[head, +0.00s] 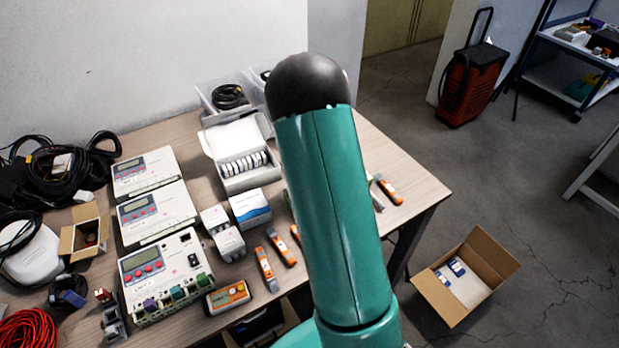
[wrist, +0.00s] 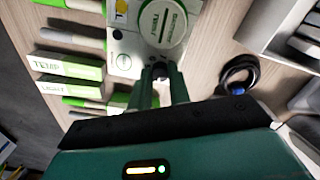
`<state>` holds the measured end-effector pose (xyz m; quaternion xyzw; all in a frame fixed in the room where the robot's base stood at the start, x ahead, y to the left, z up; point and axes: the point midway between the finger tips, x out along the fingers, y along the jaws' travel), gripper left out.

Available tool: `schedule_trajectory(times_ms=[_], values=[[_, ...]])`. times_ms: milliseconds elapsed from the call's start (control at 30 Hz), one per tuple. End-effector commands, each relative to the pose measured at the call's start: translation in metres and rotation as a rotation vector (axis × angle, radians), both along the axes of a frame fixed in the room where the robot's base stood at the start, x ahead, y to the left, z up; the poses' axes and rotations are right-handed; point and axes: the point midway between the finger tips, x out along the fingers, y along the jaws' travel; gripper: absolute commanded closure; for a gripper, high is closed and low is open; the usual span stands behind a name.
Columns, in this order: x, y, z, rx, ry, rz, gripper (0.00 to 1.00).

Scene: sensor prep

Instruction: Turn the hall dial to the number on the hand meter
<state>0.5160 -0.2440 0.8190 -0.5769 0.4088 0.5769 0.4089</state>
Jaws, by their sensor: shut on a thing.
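In the wrist view, a white device (wrist: 119,65) with a large round green-and-white disc (wrist: 161,22) lies on the wooden table. My gripper (wrist: 160,80) is at its lower edge, its two green fingers shut on a small dark knob (wrist: 160,69). I cannot read a hall label or any number by the knob. In the head view my arm hides the gripper and this device. An orange hand-held meter (head: 228,297) with a small screen lies at the table's front; its reading is too small to tell. I cannot tell if it is the hand meter.
Boxes marked TEMP (wrist: 67,65) and LIGHT (wrist: 69,90) lie left of the gripper, and a black cable loop (wrist: 239,74) right of it. In the head view, control boxes (head: 157,275), a white carton (head: 240,181) and cables (head: 60,172) crowd the table (head: 417,178).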

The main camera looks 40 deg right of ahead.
Motion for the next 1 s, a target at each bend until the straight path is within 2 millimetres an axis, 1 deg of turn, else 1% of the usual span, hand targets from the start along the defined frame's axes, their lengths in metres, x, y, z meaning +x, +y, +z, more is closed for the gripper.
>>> schedule_trajectory(times_ms=[367, 400, 433, 667, 767, 867, 967, 1000], values=[[0.0, 0.0, 0.0, 0.0, 0.0, -0.003, 1.0], [0.0, 0.0, 0.0, 0.0, 0.0, -0.003, 0.73], [0.0, 0.0, 0.0, 0.0, 0.0, -0.003, 0.71], [0.0, 0.0, 0.0, 0.0, 0.0, -0.002, 0.71], [0.0, 0.0, 0.003, -0.001, -0.001, -0.002, 0.71], [0.001, 0.0, 0.013, -0.001, -0.003, -0.002, 0.71], [0.001, 0.0, 0.03, -0.002, -0.005, -0.002, 0.71], [0.001, 0.0, 0.039, -0.002, -0.005, -0.003, 0.71]])
